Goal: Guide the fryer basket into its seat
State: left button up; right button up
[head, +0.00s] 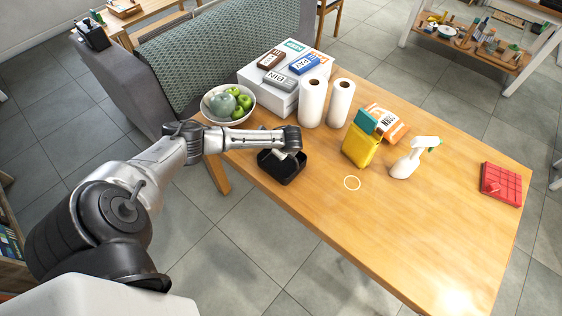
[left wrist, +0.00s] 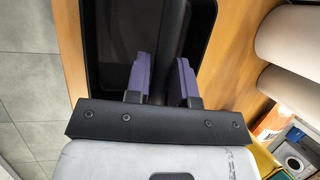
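A black open-topped basket (head: 283,168) is on the wooden table near its left edge. In the left wrist view the black basket (left wrist: 95,45) lies directly under my left gripper (left wrist: 163,78). The two purple fingers are spaced apart, with a dark bar, perhaps its handle, running between them. I cannot tell if they press on it. In the head view my left gripper (head: 293,152) is over the basket and its fingers are mostly hidden. No seat can be made out for certain. My right gripper is out of view.
A fruit bowl (head: 228,104), white box (head: 273,96), paper rolls (head: 313,101), yellow container (head: 361,146), spray bottle (head: 409,160) and red grid tray (head: 501,184) stand around. The table's front is clear.

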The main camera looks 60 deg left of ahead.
pick_arm(q)
grip_shut()
jog(key=shift+r+p, duration=0.5)
jog(key=shift+p, duration=0.15)
dwell(0.4)
jog(key=shift+r, duration=0.1)
dwell(0.4)
jog(key=shift+r+p, duration=0.15)
jog(key=shift+p, duration=0.2)
jog(key=shift+r+p, duration=0.85)
jog(key=shift+p, duration=0.05)
jog(key=shift+r+p, duration=1.6)
jog(key=shift+p, duration=0.2)
jog(key=shift+r+p, duration=1.35)
jog(key=shift+p, duration=0.1)
